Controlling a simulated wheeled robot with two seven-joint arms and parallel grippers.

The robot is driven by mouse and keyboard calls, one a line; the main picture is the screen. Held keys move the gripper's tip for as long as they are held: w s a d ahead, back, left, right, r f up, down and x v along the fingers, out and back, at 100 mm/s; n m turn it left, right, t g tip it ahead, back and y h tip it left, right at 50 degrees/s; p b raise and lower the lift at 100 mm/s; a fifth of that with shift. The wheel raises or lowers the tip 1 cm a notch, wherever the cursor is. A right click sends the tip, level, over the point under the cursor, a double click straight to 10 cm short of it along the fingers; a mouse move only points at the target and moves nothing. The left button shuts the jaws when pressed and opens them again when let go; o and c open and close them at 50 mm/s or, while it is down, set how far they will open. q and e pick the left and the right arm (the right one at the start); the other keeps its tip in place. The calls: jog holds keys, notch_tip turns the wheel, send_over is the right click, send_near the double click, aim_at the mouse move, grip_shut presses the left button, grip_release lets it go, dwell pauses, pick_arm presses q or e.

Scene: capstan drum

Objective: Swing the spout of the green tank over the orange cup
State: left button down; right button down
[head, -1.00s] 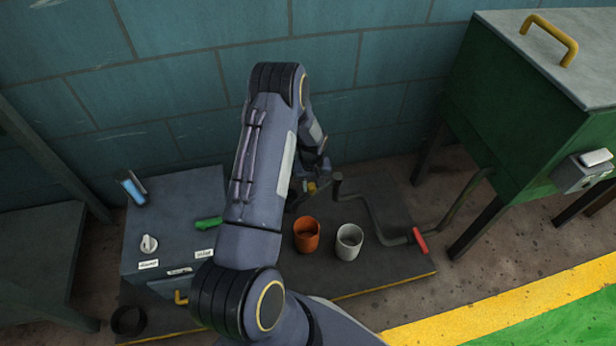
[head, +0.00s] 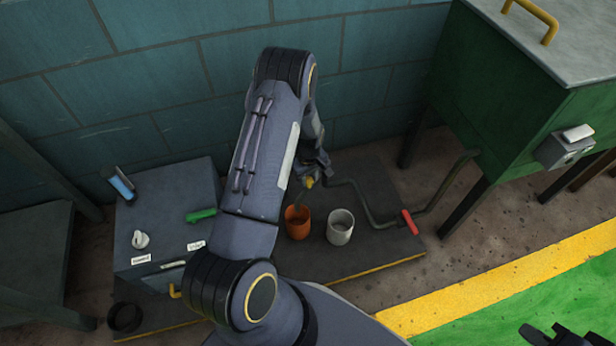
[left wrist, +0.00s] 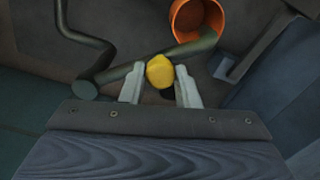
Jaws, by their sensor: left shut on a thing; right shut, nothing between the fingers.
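The green tank (head: 500,120) stands at the right in the head view. Its dark pipe (head: 370,205), with a red handle (head: 409,222), runs left to the swinging spout, whose arm also crosses the left wrist view (left wrist: 125,70). My left gripper (head: 310,180) is shut on the spout's yellow knob (left wrist: 160,72). The orange cup (head: 297,224) stands upright below and in front of this gripper. In the left wrist view the spout's end (left wrist: 205,42) overlaps the near part of the orange cup's mouth (left wrist: 200,20). My right gripper (head: 548,335) is shut and empty, partly cut off at the bottom right.
A white cup (head: 340,228) stands close right of the orange cup on a dark platform (head: 385,242). A tiled wall (head: 380,60) rises behind. My left arm hides part of the platform.

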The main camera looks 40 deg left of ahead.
pick_arm(q)
jog(key=c, duration=1.1)
grip_release()
jog(key=shift+r, duration=0.15)
notch_tip(320, 180, up, 6)
jog(key=p, duration=0.2)
jog(key=shift+r+p, duration=0.2)
jog(key=shift+p, duration=0.1)
jog(key=shift+r, duration=0.55)
